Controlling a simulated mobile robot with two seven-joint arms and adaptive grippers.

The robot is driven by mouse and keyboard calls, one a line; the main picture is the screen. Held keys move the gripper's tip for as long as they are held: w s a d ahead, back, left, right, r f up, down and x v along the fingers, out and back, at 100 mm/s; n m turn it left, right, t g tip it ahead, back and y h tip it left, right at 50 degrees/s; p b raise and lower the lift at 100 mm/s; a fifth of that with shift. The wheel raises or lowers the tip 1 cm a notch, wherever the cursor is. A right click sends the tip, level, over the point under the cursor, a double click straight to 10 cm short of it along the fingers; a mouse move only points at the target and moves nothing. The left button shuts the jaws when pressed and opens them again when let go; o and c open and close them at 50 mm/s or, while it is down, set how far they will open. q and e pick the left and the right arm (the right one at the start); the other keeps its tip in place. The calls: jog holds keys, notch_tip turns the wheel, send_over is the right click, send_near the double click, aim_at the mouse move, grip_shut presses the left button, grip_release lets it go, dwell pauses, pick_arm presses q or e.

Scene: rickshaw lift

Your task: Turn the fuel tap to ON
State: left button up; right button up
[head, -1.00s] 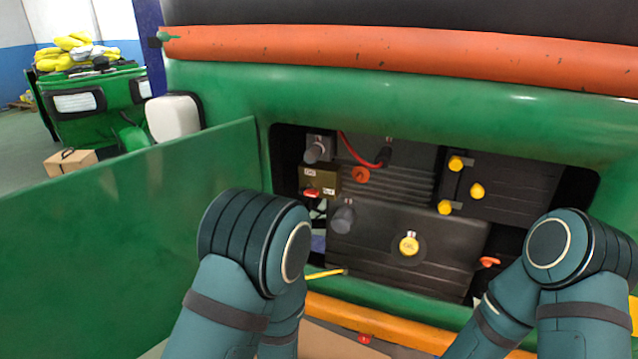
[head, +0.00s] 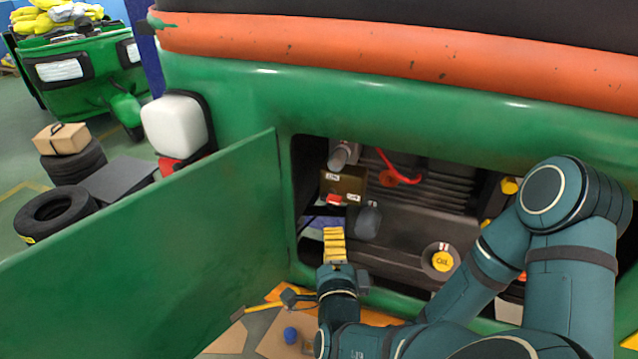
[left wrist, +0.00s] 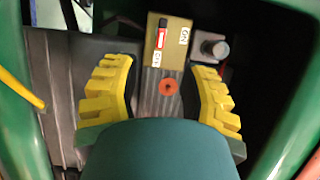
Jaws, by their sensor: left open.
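The fuel tap is a tan box (head: 350,182) with two white labels and a small red lever (head: 333,199), inside the open bay of the green rickshaw. In the left wrist view the box (left wrist: 174,52) is ahead, with the red-and-black lever (left wrist: 160,40) lying along it. One label at the right looks like ON; the other, below the lever, looks like OFF. My left gripper (head: 335,236) is below the box in the head view, its yellow fingers pointing up. In the left wrist view it is open and empty (left wrist: 162,66), fingers apart on either side. My right gripper is out of view.
A green door panel (head: 150,260) stands open at left. A grey knob (head: 368,222), a red cap with hose (head: 390,178) and a yellow oil cap (head: 442,261) are near the tap. A yellow-handled tool (head: 250,310) lies below. Tyres (head: 55,212) are at left.

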aim_at(329, 201)
pick_arm(q)
jog(key=w, duration=0.9)
jog(key=w+a, duration=0.1)
jog(key=w, duration=0.3)
jog(key=shift+w+r, duration=0.1)
jog(key=shift+w, duration=0.3)
jog(key=shift+s, duration=0.1)
grip_shut()
